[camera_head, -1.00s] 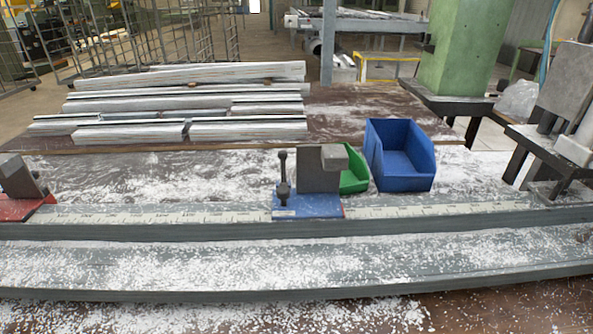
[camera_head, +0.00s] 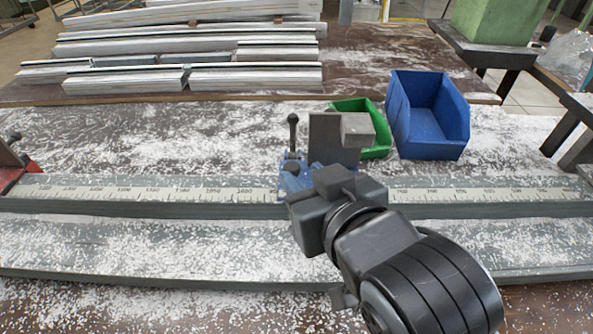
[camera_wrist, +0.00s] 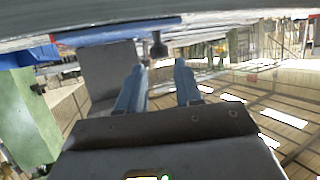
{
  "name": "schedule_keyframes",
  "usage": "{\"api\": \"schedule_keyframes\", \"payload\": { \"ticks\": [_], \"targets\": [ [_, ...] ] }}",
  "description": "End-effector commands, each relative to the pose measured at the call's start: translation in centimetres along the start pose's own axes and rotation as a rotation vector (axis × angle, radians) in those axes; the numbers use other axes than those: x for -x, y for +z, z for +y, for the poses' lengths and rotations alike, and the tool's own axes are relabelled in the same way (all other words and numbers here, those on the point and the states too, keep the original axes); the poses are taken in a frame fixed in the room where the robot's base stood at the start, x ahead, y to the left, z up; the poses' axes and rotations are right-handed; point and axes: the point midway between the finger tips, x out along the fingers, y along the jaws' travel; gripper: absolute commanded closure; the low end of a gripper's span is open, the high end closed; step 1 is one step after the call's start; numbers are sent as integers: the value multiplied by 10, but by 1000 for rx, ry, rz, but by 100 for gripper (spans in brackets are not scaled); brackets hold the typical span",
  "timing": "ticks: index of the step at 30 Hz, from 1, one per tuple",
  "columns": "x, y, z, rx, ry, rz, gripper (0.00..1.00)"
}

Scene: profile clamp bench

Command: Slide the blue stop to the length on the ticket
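The blue stop (camera_head: 292,180) sits on the rail with its grey block upright and a dark lever (camera_head: 293,133) on its left side. The rail carries a pale printed scale (camera_head: 150,193), with figures too small to read surely. My gripper (camera_head: 318,207) is in front of the stop and hides part of its base and of the scale. In the wrist view, which looks upside down, my gripper (camera_wrist: 160,72) has its two fingers apart with nothing between them. The lever's knob (camera_wrist: 158,50) shows beyond the gap, with the blue base (camera_wrist: 118,34) above. No ticket is seen.
A red clamp (camera_head: 14,172) with a grey block is at the rail's left end. A green bin (camera_head: 378,135) and a blue bin (camera_head: 432,140) stand behind the stop. Metal profiles (camera_head: 190,45) lie on the back table. White chips cover the bench (camera_head: 120,130).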

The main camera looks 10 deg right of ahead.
Motion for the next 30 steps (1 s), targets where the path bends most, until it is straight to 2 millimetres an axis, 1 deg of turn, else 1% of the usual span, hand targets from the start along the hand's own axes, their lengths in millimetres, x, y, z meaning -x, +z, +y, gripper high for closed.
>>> {"api": "schedule_keyframes", "payload": {
  "ticks": [1,3,9,13,20,30],
  "targets": [
    [-9,0,0,0,1,-4,65],
    [-20,-1,0,0,0,-3,65],
    [-40,0,0,1,0,-2,65],
    [-45,0,0,0,0,-2,65],
    [-45,0,0,0,0,-2,65],
    [-45,0,0,0,0,-2,98]
  ]
}}
